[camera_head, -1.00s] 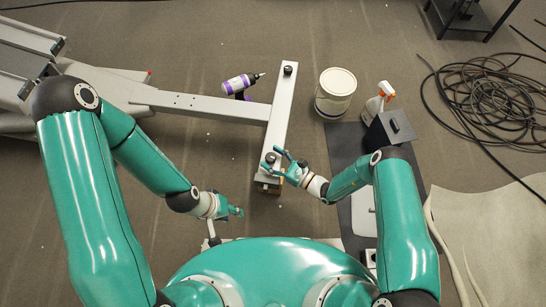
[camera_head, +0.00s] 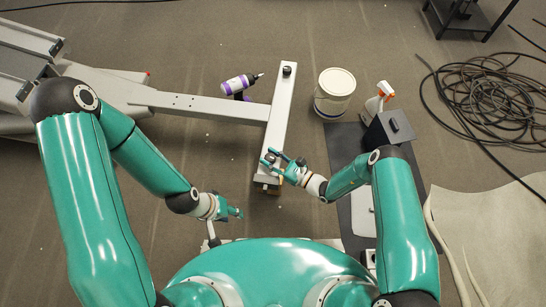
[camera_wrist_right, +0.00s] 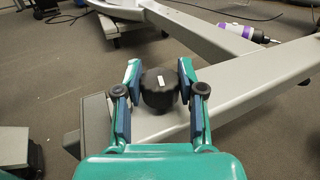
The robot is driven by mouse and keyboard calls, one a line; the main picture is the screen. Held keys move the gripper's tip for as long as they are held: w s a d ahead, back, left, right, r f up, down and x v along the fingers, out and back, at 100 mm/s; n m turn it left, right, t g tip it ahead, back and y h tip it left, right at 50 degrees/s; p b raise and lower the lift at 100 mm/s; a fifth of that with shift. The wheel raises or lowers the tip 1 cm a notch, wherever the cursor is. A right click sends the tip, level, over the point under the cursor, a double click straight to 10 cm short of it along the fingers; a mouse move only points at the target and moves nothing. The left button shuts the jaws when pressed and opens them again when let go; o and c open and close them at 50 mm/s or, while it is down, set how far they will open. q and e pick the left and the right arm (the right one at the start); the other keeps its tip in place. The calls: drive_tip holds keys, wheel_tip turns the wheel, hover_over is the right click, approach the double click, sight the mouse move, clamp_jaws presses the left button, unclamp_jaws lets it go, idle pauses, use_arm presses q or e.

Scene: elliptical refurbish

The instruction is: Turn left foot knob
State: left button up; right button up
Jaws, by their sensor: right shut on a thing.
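A black ribbed foot knob (camera_wrist_right: 159,88) with a small white mark stands on the near end of the grey crossbar (camera_head: 279,124). My right gripper (camera_head: 270,160) is at that near end in the head view. In the right wrist view my right gripper (camera_wrist_right: 158,85) has one finger on each side of the knob and is shut on it. In the head view the fingers largely hide the knob. A second black knob (camera_head: 287,70) sits on the far end of the crossbar. My left gripper (camera_head: 238,212) is to the left, away from the bar; its finger opening is too small to tell.
A purple and white power tool (camera_head: 238,85) lies left of the crossbar. A white bucket (camera_head: 334,92), a spray bottle (camera_head: 379,98) and a black box (camera_head: 389,128) stand to the right. Coiled black cable (camera_head: 490,100) lies farther right.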

drive_tip(key=shift+w, duration=0.15)
drive_tip(key=n+g+y+b, duration=0.1)
drive_tip(key=n+g+b, duration=0.1)
drive_tip(key=g+b, duration=0.1)
drive_tip(key=n+g+y+b, duration=0.1)
drive_tip(key=n+g+b, duration=0.1)
drive_tip(key=g+b, duration=0.2)
drive_tip(key=n+g+y+b, duration=0.1)
drive_tip(key=n+g+b, duration=0.2)
drive_tip(key=b, duration=0.3)
drive_tip(key=shift+a+f+b, duration=0.15)
drive_tip(key=shift+f+b, duration=0.15)
drive_tip(key=shift+r+n+g+b, duration=0.15)
drive_tip(key=shift+n+g+b, duration=0.35)
drive_tip(key=shift+g, duration=0.3)
drive_tip(key=shift+r+n+g+b, duration=0.15)
drive_tip(key=shift+n+g+b, duration=0.3)
drive_tip(key=shift+g, duration=0.35)
drive_tip(key=shift+r, duration=0.1)
drive_tip(key=o, duration=1.2)
drive_tip(key=shift+c, duration=0.2)
drive_tip(key=w+d, duration=0.2)
drive_tip(key=d, duration=1)
